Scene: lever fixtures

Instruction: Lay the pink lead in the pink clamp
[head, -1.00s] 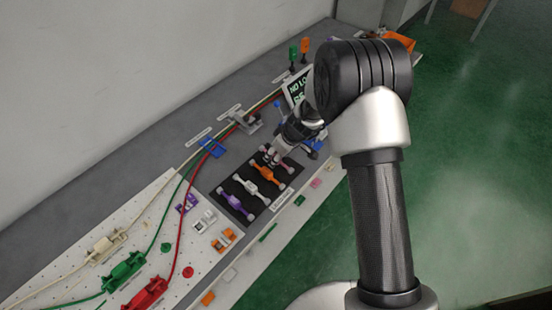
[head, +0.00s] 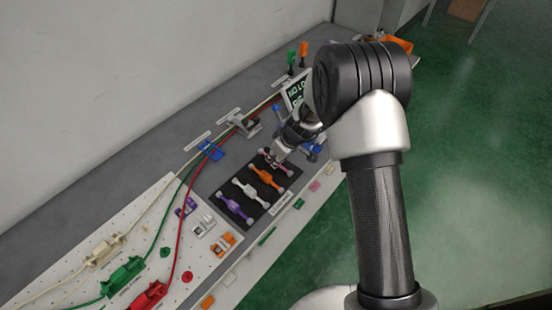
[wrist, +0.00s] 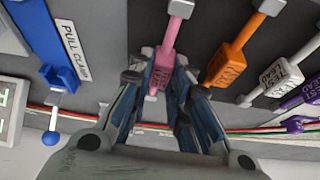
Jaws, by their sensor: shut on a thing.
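The pink lead (wrist: 174,34) is a pink link with a label and a grey end cap, in the upper middle of the wrist view. My gripper (wrist: 160,84) is shut on its labelled body, one finger at each side. In the head view my gripper (head: 275,154) is at the far end of the black mat (head: 262,202), hiding most of the pink lead. I cannot tell whether the lead is clear of the mat. I cannot make out the pink clamp; a small pink piece (head: 314,186) sits on the front ledge.
Orange (head: 266,176), white (head: 250,190) and purple (head: 234,207) leads lie on the mat. Purple (head: 186,206), white (head: 203,226) and orange (head: 223,244) clamps stand to its left. Red and green cables run behind.

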